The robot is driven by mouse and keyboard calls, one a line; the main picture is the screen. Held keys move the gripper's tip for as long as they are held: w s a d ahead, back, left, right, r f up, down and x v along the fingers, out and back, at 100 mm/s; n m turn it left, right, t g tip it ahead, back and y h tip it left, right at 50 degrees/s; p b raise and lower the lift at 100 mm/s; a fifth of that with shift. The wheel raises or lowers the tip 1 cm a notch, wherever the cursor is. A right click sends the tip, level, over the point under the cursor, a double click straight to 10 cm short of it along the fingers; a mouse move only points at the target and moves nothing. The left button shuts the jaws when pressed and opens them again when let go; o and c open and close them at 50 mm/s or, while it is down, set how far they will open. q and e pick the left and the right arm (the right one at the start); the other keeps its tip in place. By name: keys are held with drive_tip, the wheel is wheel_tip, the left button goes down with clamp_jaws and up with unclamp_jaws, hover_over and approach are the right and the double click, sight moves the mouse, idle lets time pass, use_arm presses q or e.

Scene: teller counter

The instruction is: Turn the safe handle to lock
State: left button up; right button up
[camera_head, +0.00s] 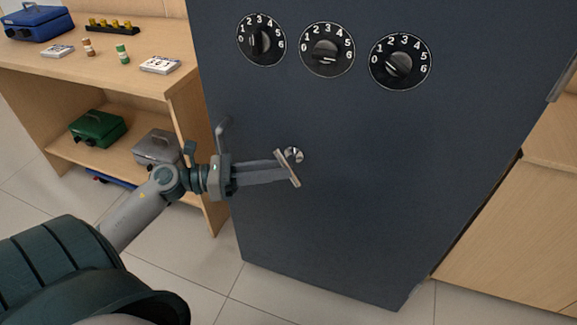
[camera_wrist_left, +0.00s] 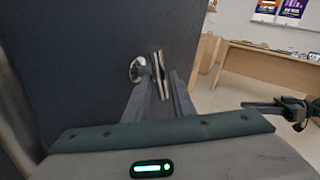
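The safe (camera_head: 330,215) is a dark blue-grey block with a flat door. Its metal handle is a short tilted bar (camera_head: 292,176) on a shiny round hub (camera_head: 295,154). My left gripper (camera_head: 279,170) reaches in from the left, with its fingertips at the bar. In the left wrist view the handle bar (camera_wrist_left: 158,70) stands between the two fingers (camera_wrist_left: 160,92), which look closed against its sides; the hub (camera_wrist_left: 137,69) is to the left, at the door. My right gripper (camera_wrist_left: 262,106) shows small and dark at the right edge of that view; its opening is unclear.
Three numbered dials (camera_head: 326,49) sit above the handle on the door. A wooden shelf (camera_head: 185,85) left of the safe holds a blue cash box (camera_head: 38,24), a green box (camera_head: 97,128), a grey box (camera_head: 157,147) and small items. Wooden panelling (camera_head: 510,225) stands to the right.

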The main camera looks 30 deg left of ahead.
use_arm(q)
drive_tip(key=shift+x, duration=1.65)
use_arm(e)
drive_tip(key=shift+s+d+f+g, duration=0.15)
drive_tip(key=shift+d+f+g, duration=0.1)
drive_tip(key=shift+f+g, duration=0.25)
use_arm(q)
drive_tip(key=shift+c, duration=0.2)
clamp_jaws()
use_arm(e)
drive_tip(key=shift+a, duration=0.1)
